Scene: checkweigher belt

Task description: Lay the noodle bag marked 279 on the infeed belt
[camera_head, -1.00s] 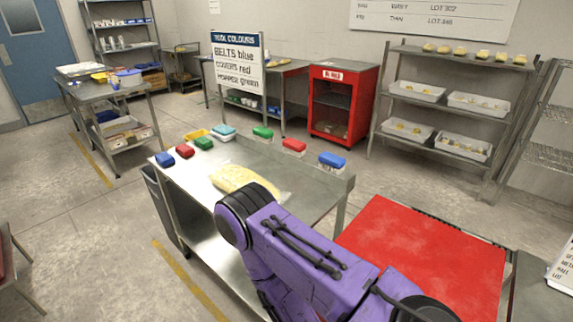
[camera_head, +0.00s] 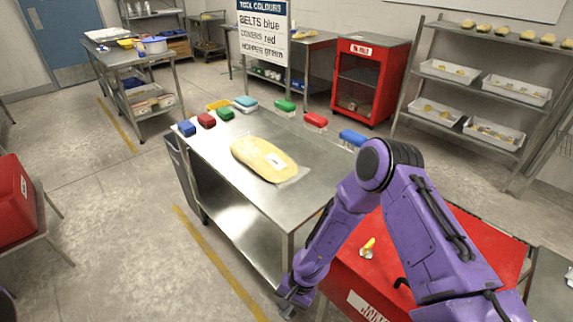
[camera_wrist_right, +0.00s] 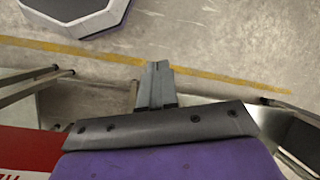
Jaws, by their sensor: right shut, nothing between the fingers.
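A clear bag of pale yellow noodles (camera_head: 262,158) lies flat on the steel table, with a small white label whose marking is too small to read. My right gripper (camera_head: 287,303) is low in front of the table, apart from the bag. In the right wrist view my right gripper (camera_wrist_right: 158,66) is shut and empty, above the bare floor. The infeed belt cannot be made out in these views. My left gripper is not in view.
Several coloured brushes (camera_head: 316,120) stand along the far side of the steel table (camera_head: 300,212). A red cabinet (camera_head: 375,262) with a small yellow-handled item on top stands close at the right. A red bin (camera_head: 14,205) is at the left. Open floor lies front left.

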